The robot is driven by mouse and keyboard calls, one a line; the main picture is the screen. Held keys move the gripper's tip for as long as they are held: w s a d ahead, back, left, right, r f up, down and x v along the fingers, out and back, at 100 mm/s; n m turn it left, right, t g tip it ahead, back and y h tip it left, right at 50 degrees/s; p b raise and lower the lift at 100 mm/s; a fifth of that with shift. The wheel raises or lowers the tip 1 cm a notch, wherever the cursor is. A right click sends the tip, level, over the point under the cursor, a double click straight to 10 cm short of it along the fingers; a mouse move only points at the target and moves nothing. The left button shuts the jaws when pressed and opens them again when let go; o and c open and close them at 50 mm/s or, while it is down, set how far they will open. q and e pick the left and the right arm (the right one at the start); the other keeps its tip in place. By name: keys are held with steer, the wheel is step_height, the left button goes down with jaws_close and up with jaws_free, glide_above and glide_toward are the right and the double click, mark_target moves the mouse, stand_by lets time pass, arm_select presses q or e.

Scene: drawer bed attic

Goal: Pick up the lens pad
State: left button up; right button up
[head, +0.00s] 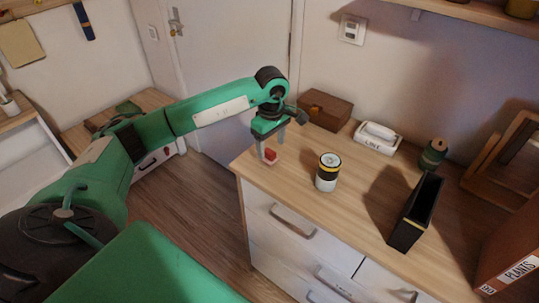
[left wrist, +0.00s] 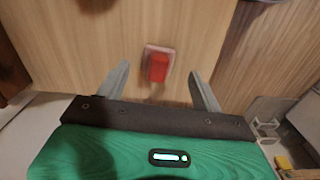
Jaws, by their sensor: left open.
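A small red block on a pale pinkish square base, which I take to be the lens pad (head: 270,156), lies on the wooden top near the left edge of the dresser. It also shows in the left wrist view (left wrist: 158,67), between the two finger tips in the picture. My left gripper (head: 272,143) points down just over it, open and empty, with one grey finger on each side. Whether the fingers touch it I cannot tell. My right gripper is out of view.
The dresser (head: 280,212) drops off at left.

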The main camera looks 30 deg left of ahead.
mark_target(271, 152)
arm_select(q)
step_height(271, 152, down, 4)
steer(key=shift+a+r+p, duration=0.1)
steer(key=shift+r+p, duration=0.05)
steer(key=shift+p, duration=0.3)
steer(key=shift+f, duration=0.3)
steer(key=shift+c, duration=0.5)
steer(key=c, duration=1)
steer(key=shift+o, duration=0.2)
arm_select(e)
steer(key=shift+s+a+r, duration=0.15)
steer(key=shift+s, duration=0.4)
arm_select(q)
steer(key=shift+w+r, duration=0.1)
steer(key=shift+r, duration=0.05)
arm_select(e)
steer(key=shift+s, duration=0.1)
